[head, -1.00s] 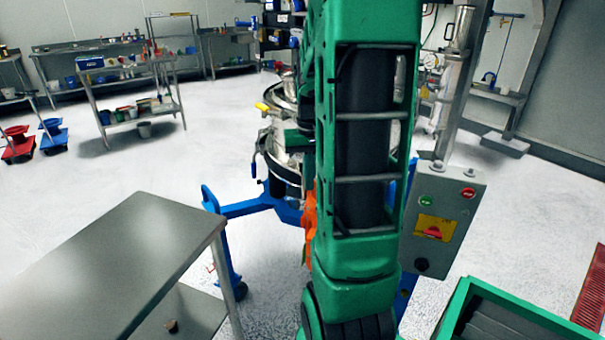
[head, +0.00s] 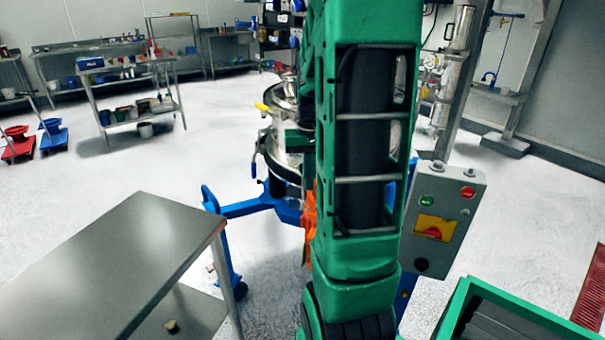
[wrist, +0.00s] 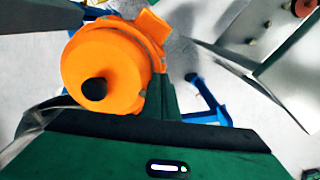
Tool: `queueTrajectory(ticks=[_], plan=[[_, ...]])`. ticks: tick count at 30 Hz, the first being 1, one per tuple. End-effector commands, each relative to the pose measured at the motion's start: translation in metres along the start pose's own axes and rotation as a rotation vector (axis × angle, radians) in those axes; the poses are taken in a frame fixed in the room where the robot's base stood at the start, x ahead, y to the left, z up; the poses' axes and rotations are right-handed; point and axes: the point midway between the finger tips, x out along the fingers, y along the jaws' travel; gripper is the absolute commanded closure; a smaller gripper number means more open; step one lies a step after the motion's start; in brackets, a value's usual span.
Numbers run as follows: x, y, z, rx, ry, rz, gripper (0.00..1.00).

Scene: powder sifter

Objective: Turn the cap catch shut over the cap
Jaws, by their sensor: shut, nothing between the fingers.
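The metal powder sifter (head: 283,140) stands on a blue frame beyond my arm in the head view. My green arm hides its right side and much of its middle. I cannot make out the cap or the cap catch in either view. The green body of my gripper (wrist: 165,135) spans the bottom of the wrist view, with a dark band along its edge. The gripper is shut and empty; its fingertips are not clear. An orange rounded part with a black knob (wrist: 105,70) shows just beyond it in the wrist view.
A steel table (head: 120,260) stands at front left. A grey control box (head: 442,215) is right of my arm, with a green bin (head: 465,300) at front right. The blue frame (head: 245,208) reaches out left of the sifter. Open floor lies further left.

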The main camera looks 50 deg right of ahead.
Motion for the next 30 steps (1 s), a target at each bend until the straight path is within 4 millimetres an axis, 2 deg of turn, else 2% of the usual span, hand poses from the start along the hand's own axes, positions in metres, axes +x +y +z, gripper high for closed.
queueTrajectory(ticks=[5, 30], plan=[[-0.004, -0.001, 0.000, -0.001, 0.001, 0.000, 1.00], [-0.047, -0.001, 0.000, -0.002, 0.000, 0.000, 1.00]])
